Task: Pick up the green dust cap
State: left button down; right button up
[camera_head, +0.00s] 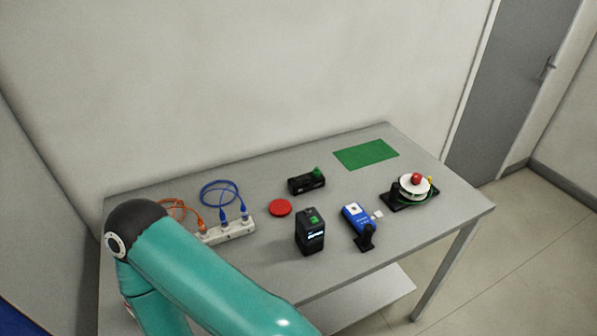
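A small green cap (317,171), which looks like the green dust cap, sits on the right end of a low black device (301,184) toward the back middle of the grey table (262,246). Nothing touches it from above. A teal arm of mine crosses the lower left of the view and leaves at the bottom edge. Neither of my grippers shows, so what they hold cannot be seen.
A red disc (280,207), a black box device (311,231), a blue device (355,216) and a white power strip (229,231) with blue and orange cables surround it. A green mat (366,154) lies at the back right. A turntable-like device (412,187) with a red knob stands right.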

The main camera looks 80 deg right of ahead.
aim_at(316, 173)
jog(key=z, duration=1.45)
jog(key=i, duration=0.1)
jog(key=u, duration=2.5)
jog(key=k, duration=0.55)
jog(key=z, duration=3.55)
jog(key=k, duration=0.1)
jog(key=u, duration=2.9)
jog(key=i, duration=0.15)
jog(key=z, duration=2.75)
